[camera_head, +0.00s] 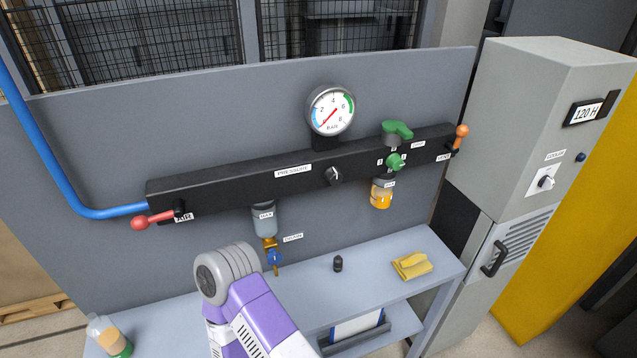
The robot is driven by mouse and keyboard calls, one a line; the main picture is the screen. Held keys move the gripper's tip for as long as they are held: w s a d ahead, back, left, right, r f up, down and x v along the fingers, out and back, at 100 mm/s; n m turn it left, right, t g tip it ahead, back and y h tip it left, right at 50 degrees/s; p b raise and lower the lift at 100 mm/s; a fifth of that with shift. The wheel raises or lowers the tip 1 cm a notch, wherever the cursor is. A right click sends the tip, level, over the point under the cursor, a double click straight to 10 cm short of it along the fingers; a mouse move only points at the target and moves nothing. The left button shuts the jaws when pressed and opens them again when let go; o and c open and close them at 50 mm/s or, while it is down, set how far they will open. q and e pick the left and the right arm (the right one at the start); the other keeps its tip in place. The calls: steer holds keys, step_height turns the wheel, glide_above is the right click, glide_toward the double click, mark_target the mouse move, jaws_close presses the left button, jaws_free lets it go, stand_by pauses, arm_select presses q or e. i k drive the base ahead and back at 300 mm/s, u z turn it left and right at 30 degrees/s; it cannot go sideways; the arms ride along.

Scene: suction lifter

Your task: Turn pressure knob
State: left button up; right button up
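The pressure knob (334,175) is a small dark knob with a light mark, on the front of the long black bar (240,184) beside the "PRESSURE" label (293,171). A round gauge (331,110) marked "BAR" stands above the bar, its red needle pointing towards the low end of the scale. A purple and white link of one of my arms with a grey rounded joint rises from the bottom, below and left of the knob and apart from it in the picture. Neither of my grippers shows.
Red (152,219) and orange (460,136) levers, green valve handles (397,130) and two bowls (264,219) (382,193) crowd the bar. The bench (385,252) holds a black cap (338,264), yellow cloth (412,265) and bottle (108,335). A grey cabinet (535,110) stands right.

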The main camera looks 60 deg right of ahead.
mark_target(332, 174)
steer(key=k, duration=0.55)
steer(key=z, duration=0.75)
